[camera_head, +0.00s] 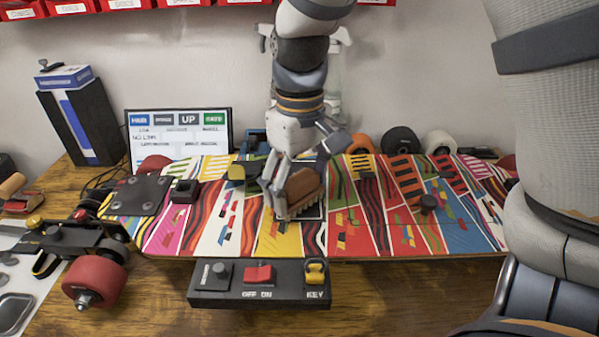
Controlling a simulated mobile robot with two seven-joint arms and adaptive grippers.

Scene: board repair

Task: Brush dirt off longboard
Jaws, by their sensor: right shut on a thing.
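The longboard (375,232) lies across the table with a multicoloured striped and patterned deck facing up. My right gripper (296,188) is over the middle of the deck, pointing down. It is shut on a brush (304,187) with a brown wooden back. The bristles are at or just above the deck; contact is hard to tell. The gripper hides part of the brush and the deck behind it. Dirt cannot be told apart surely from the printed pattern. My left gripper is not in view.
A switch box (258,284) stands in front of the board. A truck with a red wheel (94,277) is at the left. A screen (180,133) and loose wheels (400,143) stand behind.

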